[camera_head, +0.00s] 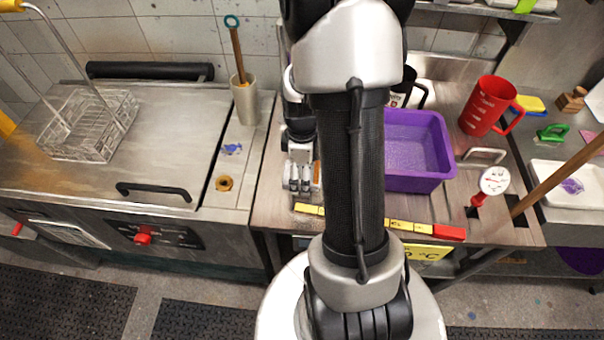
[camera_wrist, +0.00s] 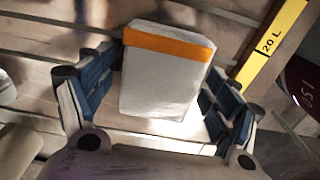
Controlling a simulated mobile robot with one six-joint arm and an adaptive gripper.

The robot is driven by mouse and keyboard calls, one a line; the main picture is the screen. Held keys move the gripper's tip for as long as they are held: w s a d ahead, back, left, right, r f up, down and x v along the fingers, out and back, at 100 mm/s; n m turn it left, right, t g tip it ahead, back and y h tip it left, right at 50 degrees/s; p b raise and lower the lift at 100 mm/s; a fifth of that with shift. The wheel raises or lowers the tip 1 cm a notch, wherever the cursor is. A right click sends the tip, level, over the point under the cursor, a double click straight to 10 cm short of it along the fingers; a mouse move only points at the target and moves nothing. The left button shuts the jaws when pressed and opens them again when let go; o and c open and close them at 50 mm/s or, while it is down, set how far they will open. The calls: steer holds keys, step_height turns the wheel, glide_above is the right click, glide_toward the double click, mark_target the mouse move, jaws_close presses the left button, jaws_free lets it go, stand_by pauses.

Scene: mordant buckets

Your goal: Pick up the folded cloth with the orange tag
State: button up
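The folded cloth (camera_wrist: 160,85) is a pale grey-white block with an orange band, the tag (camera_wrist: 168,43), across its far end in the wrist view. My gripper (camera_wrist: 158,78) is open, with its blue-padded fingers on either side of the cloth. A gap shows between the left finger and the cloth; the right finger is close to it, and I cannot tell if they touch. In the head view my gripper (camera_head: 301,181) points down over the worktop, left of my arm. A sliver of orange (camera_head: 316,173) shows beside it; the rest of the cloth is hidden there.
A purple tub (camera_head: 420,183) stands right of my arm, with a red jug (camera_head: 487,106) beyond it. A yellow strip (camera_head: 405,225), marked 20 L in the wrist view (camera_wrist: 272,42), runs along the worktop's front. A beige holder (camera_head: 244,103) with a wooden-handled tool stands to the left.

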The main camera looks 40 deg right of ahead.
steer(key=c, duration=0.9)
